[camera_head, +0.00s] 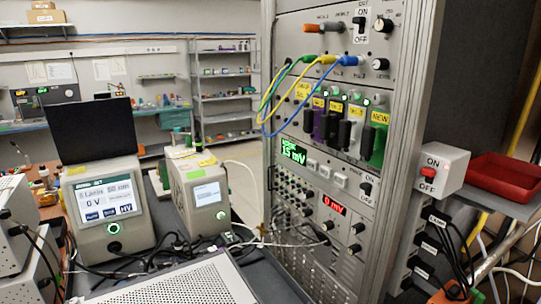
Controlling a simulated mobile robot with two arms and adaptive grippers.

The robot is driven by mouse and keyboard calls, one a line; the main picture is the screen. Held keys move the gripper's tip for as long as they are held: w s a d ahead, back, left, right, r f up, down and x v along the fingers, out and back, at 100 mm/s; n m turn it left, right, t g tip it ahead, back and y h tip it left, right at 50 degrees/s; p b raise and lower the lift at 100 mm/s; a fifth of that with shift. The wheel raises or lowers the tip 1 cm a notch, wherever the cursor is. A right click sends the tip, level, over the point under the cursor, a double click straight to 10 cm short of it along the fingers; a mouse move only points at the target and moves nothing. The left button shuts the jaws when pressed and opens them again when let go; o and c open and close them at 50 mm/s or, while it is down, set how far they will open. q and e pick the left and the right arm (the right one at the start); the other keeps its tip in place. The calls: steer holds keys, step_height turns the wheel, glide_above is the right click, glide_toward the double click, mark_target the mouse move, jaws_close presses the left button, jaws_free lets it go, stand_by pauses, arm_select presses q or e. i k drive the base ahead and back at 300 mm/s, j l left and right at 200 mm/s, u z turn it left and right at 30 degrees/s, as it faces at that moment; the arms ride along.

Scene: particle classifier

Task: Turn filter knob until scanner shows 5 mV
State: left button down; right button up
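A rack panel (322,130) stands at the middle right, seen at an angle. A green display (293,151) on it appears to read 15 mV; its small top line is hard to read. A red display (334,205) lower down reads 0 mV. Small black knobs, such as one beside the red display (358,228), sit lower. I cannot read which knob is the filter knob. Neither of my grippers is in view.
Green, yellow and blue cables (298,100) loop off the rack's left front. A switch box (440,170) and a red tray (503,178) are at the right. Instruments (107,212) and a perforated metal case (178,285) crowd the left bench. Shelves (225,90) stand behind.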

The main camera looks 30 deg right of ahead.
mark_target(382, 25)
steer(key=i+j+z, duration=0.1)
steer(key=j+z, duration=0.2)
steer(key=z, duration=0.15)
steer(key=j+z, duration=0.3)
steer(key=z, duration=0.15)
steer(key=j+z, duration=0.45)
steer(key=i+l+u, duration=0.15)
steer(key=l, duration=0.75)
steer(key=l+u, duration=0.15)
steer(key=l, duration=0.75)
